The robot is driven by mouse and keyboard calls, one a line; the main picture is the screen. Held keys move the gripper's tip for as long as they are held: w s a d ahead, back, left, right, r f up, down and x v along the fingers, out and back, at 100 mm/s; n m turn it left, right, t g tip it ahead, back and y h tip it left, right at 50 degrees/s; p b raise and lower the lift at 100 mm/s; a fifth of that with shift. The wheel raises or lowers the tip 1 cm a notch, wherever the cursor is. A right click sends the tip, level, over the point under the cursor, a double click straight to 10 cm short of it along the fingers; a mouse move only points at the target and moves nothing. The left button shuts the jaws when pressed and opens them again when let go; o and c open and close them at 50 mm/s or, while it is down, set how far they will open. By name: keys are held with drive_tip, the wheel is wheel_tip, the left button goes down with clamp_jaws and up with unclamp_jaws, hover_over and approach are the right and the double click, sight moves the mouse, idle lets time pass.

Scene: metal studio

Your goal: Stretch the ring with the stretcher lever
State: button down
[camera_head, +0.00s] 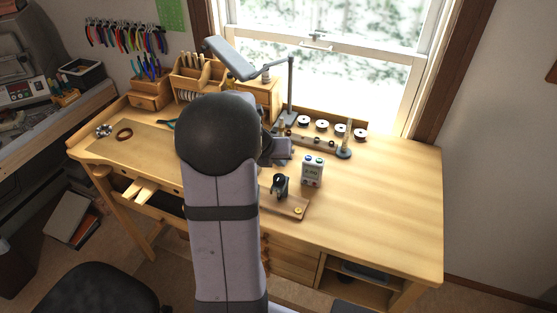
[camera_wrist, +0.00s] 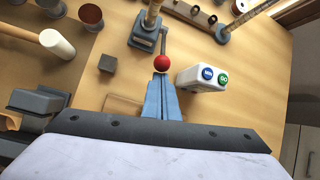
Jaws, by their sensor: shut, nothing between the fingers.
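The stretcher (camera_wrist: 146,31) stands at the top middle of the wrist view, with a grey base and an upright tan post cut off by the top edge. Its lever (camera_wrist: 163,42) is a thin grey rod ending in a red ball knob (camera_wrist: 161,64). My gripper (camera_wrist: 162,76) has its blue fingers shut together, tips right at the knob. The knob is not between the fingers; I cannot tell whether they touch it. I cannot make out the ring on the post. In the head view my arm hides the fingertips and most of the stretcher.
A white device (camera_head: 312,170) with a display stands right of my arm; its blue and green buttons show in the wrist view (camera_wrist: 203,77). A small grey block (camera_wrist: 108,63) and a mallet (camera_wrist: 45,40) lie left. A wooden stand (camera_head: 290,205) is near the front edge. The bench's right side is clear.

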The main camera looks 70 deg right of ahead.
drive_tip(key=shift+r, duration=0.1)
drive_tip(key=d+r+p, duration=0.1)
drive_tip(key=r+p, duration=0.1)
drive_tip(key=p, duration=0.2)
drive_tip(key=d+r+p, duration=0.2)
drive_tip(key=p, duration=0.2)
drive_tip(key=shift+d, duration=0.35)
drive_tip(key=shift+r+p, duration=0.15)
drive_tip(key=shift+p, duration=0.15)
drive_tip(key=shift+a+r+p, duration=0.1)
drive_tip(key=shift+r+p, duration=0.5)
drive_tip(key=shift+r, duration=0.05)
wheel_tip(320, 180, up, 8)
drive_tip(key=a+p, duration=0.1)
drive_tip(key=p, duration=0.2)
drive_tip(key=shift+w+a, duration=0.35)
drive_tip(key=shift+w, duration=0.05)
drive_tip(key=shift+r, duration=0.1)
